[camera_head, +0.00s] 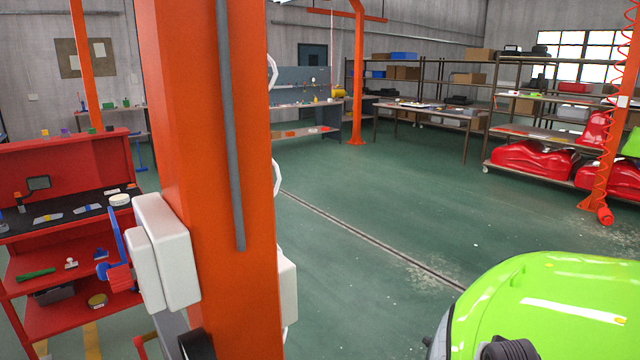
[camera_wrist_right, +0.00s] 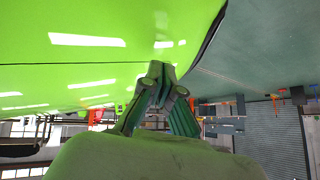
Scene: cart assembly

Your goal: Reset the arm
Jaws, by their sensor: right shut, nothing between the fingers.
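My right gripper (camera_wrist_right: 163,75) shows in the right wrist view with its fingertips together and nothing between them. It is close to a glossy lime-green car body (camera_wrist_right: 75,60), which fills the upper left of that view; I cannot tell whether they touch. The green body (camera_head: 570,300) is also at the lower right of the head view. A dark ribbed part (camera_head: 510,348) shows in front of it at the bottom edge; I cannot tell what it is. My left gripper is in neither view.
An orange post (camera_head: 205,150) with white boxes stands close in front and blocks much of the head view. A red workbench (camera_head: 75,165) with tools is at the left. Racks with red car parts (camera_head: 530,158) stand back right. The green floor (camera_head: 380,200) between is clear.

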